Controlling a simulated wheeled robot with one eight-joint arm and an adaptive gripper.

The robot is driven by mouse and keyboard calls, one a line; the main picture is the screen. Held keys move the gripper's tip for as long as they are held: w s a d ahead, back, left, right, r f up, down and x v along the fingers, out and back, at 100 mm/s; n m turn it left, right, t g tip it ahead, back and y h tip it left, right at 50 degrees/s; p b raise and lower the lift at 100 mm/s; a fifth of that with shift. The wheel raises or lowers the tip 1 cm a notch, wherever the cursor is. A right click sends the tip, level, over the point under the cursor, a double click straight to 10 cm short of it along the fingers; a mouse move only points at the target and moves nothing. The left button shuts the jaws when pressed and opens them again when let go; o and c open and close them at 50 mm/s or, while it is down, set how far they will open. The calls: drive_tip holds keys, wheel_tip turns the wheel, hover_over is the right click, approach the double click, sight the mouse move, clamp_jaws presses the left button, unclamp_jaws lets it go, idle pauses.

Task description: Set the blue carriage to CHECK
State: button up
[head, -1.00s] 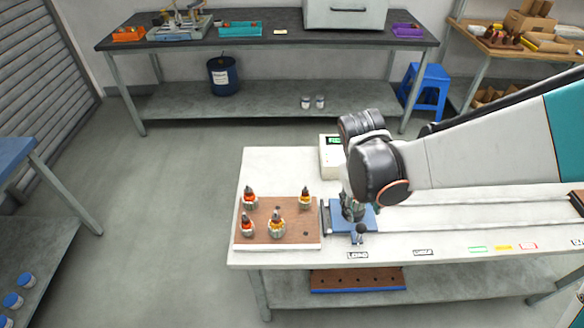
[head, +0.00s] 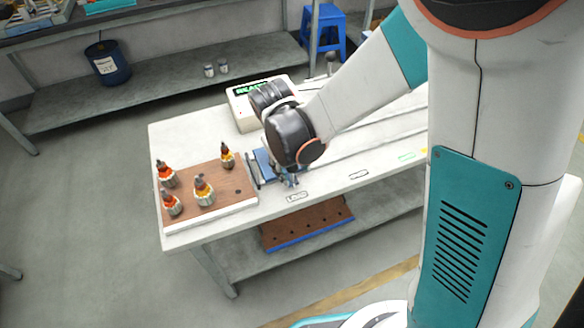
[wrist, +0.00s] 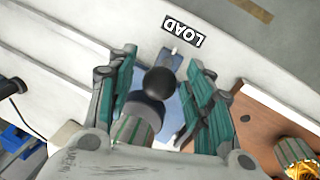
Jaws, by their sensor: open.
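The blue carriage (head: 263,162) sits at the left end of the rails on the white bench, beside the LOAD label (head: 297,196), which also shows in the wrist view (wrist: 184,31). My gripper (wrist: 163,80) is open, with its teal-padded fingers on either side of the carriage's black ball knob (wrist: 160,83). I cannot tell whether a finger touches it. A green-striped cylindrical part (wrist: 133,129) with a dark top shows beside the knob. In the head view my arm's end hides much of the carriage. A second label (head: 359,175), too small to read, lies further right.
A brown board (head: 187,208) with several orange- and yellow-topped armatures stands just left of the carriage. A beige box with a green display (head: 243,100) stands behind it. The rails (head: 372,143) right of the carriage look clear.

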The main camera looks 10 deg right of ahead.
clamp_jaws()
drive_tip(key=shift+d, duration=0.2)
drive_tip(key=w+d, duration=0.2)
drive_tip(key=d, duration=0.4)
drive_tip(key=w+d, duration=0.1)
drive_tip(key=d, duration=0.5)
drive_tip(key=w+d, duration=0.2)
drive_tip(key=d, duration=0.4)
drive_tip(key=shift+w+d+b, duration=0.3)
drive_tip(key=shift+d, duration=0.1)
unclamp_jaws()
